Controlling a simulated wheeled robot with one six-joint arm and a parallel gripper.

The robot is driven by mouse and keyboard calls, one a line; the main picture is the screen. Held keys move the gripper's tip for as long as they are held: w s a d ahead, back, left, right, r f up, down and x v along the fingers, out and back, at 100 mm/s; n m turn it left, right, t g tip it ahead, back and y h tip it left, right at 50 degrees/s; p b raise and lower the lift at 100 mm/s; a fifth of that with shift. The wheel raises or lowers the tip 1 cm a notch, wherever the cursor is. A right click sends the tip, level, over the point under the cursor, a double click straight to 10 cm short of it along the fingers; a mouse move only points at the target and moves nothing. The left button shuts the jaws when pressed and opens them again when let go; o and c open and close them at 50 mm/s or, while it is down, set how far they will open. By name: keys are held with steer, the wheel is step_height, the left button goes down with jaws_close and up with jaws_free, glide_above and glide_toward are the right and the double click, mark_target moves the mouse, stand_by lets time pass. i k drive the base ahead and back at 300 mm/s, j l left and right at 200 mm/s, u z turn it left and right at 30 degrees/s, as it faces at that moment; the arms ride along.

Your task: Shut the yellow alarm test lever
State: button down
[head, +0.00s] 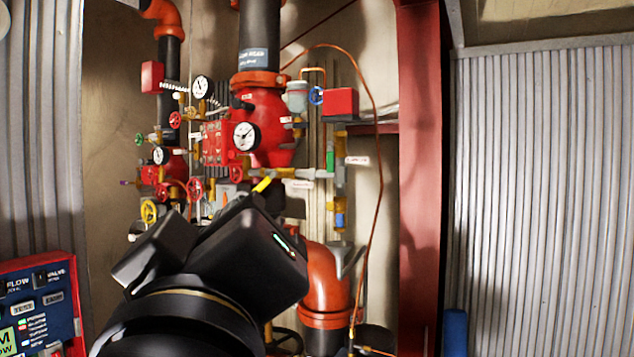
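A short yellow lever (262,184) shows just above my arm, below the large red valve body. It slants up to the right, beside a horizontal brass pipe run with white tags. My gripper (243,208) is a dark shape at the far end of my black arm, just below and left of the lever. My wrist hides most of the gripper, its fingers and the lever's lower end. I cannot tell whether the gripper touches the lever or is open or shut.
The red valve body (265,120) carries gauges and several red handwheels. A thin copper tube (378,190) loops down on the right beside a red steel column (420,180). An orange elbow pipe (325,280) stands right of my arm. A blue-and-red control panel (60,300) is at lower left.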

mark_target(260, 186)
steer(key=i+j+z, duration=0.3)
steer(key=i+j, duration=0.15)
steer(key=j, duration=0.15)
steer(key=i+j+z, duration=0.15)
steer(key=j, duration=0.2)
steer(key=i+j+z, duration=0.3)
steer(key=j, duration=0.45)
steer(key=i, duration=0.1)
